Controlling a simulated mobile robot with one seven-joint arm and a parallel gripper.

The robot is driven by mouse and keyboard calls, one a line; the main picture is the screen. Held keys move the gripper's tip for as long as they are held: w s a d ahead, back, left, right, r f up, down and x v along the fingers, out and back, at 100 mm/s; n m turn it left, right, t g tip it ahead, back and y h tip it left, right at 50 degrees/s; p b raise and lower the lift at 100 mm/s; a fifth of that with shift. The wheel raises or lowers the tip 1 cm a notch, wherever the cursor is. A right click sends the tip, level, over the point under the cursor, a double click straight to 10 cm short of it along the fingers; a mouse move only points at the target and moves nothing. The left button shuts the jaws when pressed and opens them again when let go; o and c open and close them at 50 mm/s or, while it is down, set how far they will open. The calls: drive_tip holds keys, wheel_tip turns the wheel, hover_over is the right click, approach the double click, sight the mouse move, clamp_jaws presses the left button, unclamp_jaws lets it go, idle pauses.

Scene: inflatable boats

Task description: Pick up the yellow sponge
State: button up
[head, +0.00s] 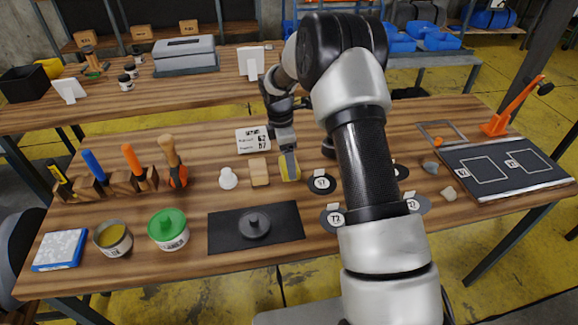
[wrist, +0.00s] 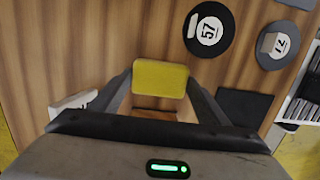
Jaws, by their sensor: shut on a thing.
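The yellow sponge (head: 290,168) is near the middle of the workbench in the head view, at the tip of my gripper (head: 287,158). In the wrist view the sponge (wrist: 160,78) sits between the two fingers of my gripper (wrist: 158,85), one finger against each side. The gripper is shut on it. I cannot tell whether the sponge touches the bench or is slightly above it.
A tan block (head: 259,171) and a white knob-shaped item (head: 228,178) stand just left of the sponge. Round dark patches (head: 321,182) lie to its right. A black mat (head: 230,232) is in front. A white card (head: 252,139) is behind.

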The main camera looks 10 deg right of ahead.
drive_tip(key=shift+r, duration=0.15)
wheel_tip(320, 180, up, 10)
drive_tip(key=p, duration=0.1)
idle(0.3)
